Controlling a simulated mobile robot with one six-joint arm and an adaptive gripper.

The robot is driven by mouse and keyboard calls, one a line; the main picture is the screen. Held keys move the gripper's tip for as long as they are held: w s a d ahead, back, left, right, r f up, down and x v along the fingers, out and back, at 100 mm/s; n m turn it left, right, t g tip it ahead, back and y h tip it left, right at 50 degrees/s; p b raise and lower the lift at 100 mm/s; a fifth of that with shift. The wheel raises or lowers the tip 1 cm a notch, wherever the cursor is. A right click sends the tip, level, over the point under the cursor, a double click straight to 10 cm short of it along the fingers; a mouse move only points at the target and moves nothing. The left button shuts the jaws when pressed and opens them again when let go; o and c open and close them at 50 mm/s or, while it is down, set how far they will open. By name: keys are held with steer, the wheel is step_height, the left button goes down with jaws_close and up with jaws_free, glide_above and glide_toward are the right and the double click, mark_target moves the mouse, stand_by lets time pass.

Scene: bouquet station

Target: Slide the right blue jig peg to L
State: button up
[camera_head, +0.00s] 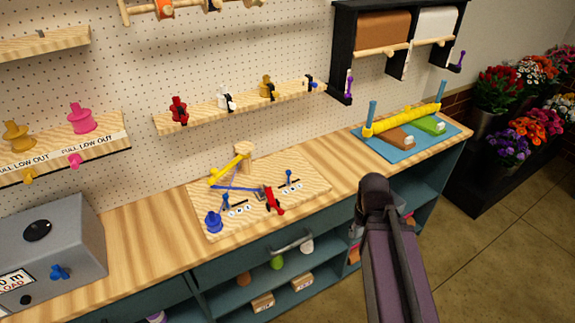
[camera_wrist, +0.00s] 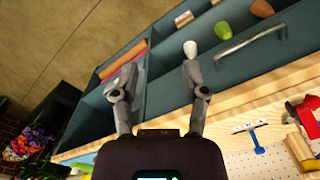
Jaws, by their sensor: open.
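The right blue jig peg (camera_head: 289,174) stands upright in the right slot of the wooden jig board (camera_head: 312,187), behind a small row of white letter tiles (camera_head: 291,187). The letters are too small to read surely. A left blue peg (camera_head: 225,199) stands by another slot with its own tiles. In the wrist view a blue peg (camera_wrist: 257,143), apparently the right one, shows at the right beside a white strip. My gripper (camera_wrist: 160,75) is open and empty, its fingers apart in front of the cabinet shelves, away from the peg. In the head view its fingers are hidden.
A red-handled clamp (camera_head: 273,199) sits just left of the right slot. A yellow bar (camera_head: 229,170) and blue knob (camera_head: 214,221) are on the board's left. A drawer handle (camera_head: 292,245) juts below the counter edge. Bare counter (camera_head: 340,172) lies right of the board.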

stand_by(0.3)
steer(key=shift+o, duration=0.6)
steer(key=shift+w, duration=0.1)
step_height(320, 180, up, 14)
steer(key=n+p, duration=0.3)
steer(key=p, duration=1.1)
glide_above(288, 171)
steer(key=shift+d, duration=0.1)
steer(key=shift+f, duration=0.2)
step_height(288, 171, down, 14)
steer(key=b, duration=1.4)
steer(key=shift+r, duration=0.25)
